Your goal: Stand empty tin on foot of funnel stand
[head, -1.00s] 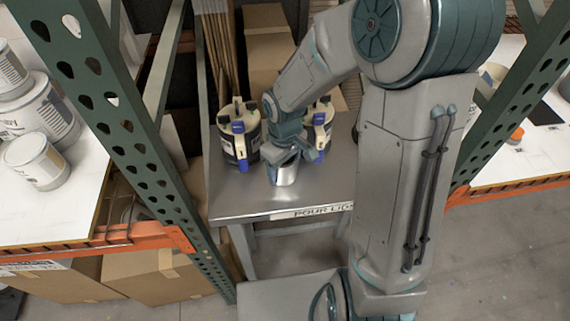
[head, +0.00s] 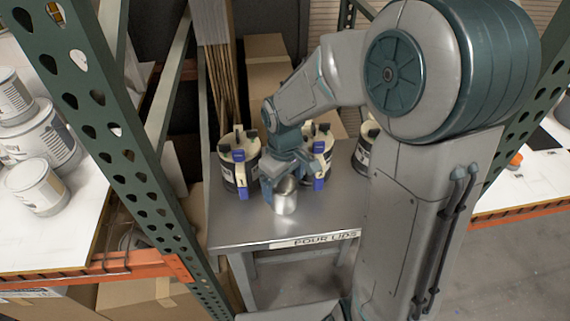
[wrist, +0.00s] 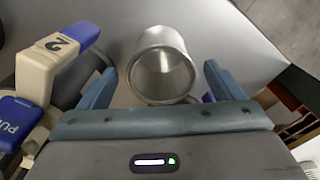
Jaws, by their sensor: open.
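The empty tin (head: 285,203) is a bare silver cylinder, standing upright on the grey metal table in the head view. In the wrist view the tin (wrist: 162,66) shows its open, empty mouth. My gripper (head: 279,180) is right beside the tin, just behind and above it. In the wrist view my gripper (wrist: 158,85) is open, with one blue-grey finger on each side of the tin's near rim and visible gaps between. I cannot make out a funnel stand or its foot in either view.
Colorant canisters with blue-tipped pumps stand behind the tin: one at left (head: 239,163), one just right of my gripper (head: 321,153), another farther right (head: 366,147). The table's (head: 240,227) front is clear. A green rack post (head: 125,150) rises at left.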

